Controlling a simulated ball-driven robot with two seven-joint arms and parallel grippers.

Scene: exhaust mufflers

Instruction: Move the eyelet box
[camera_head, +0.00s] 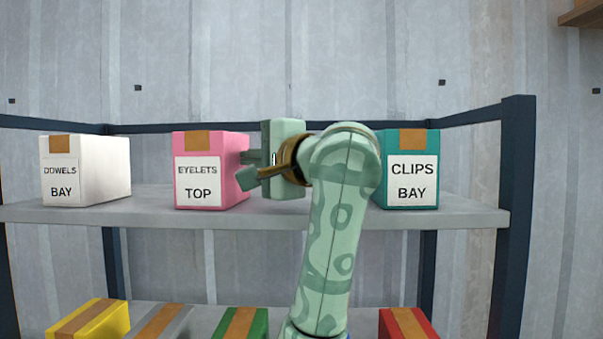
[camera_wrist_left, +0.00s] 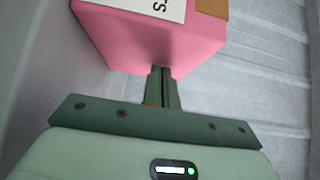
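The eyelet box is a pink box (camera_head: 240,154) with a brown tape strip and a white label reading EYELETS TOP. It stands upright on the upper shelf (camera_head: 285,215), left of centre. My left gripper (camera_head: 250,170) is at its right side, pointing left at that side. In the left wrist view the pink box (camera_wrist_left: 150,42) fills the top. There the left gripper's fingers (camera_wrist_left: 163,88) are close together, with their tips at the box's side and nothing visible between them. Whether they touch the box I cannot tell. My right gripper is not in view.
A white DOWELS BAY box (camera_head: 107,168) stands to the left, and a teal CLIPS BAY box (camera_head: 410,150) to the right. Yellow (camera_head: 110,325), green (camera_head: 258,325) and red (camera_head: 428,325) boxes are on the lower shelf. Dark posts (camera_head: 515,200) frame the rack.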

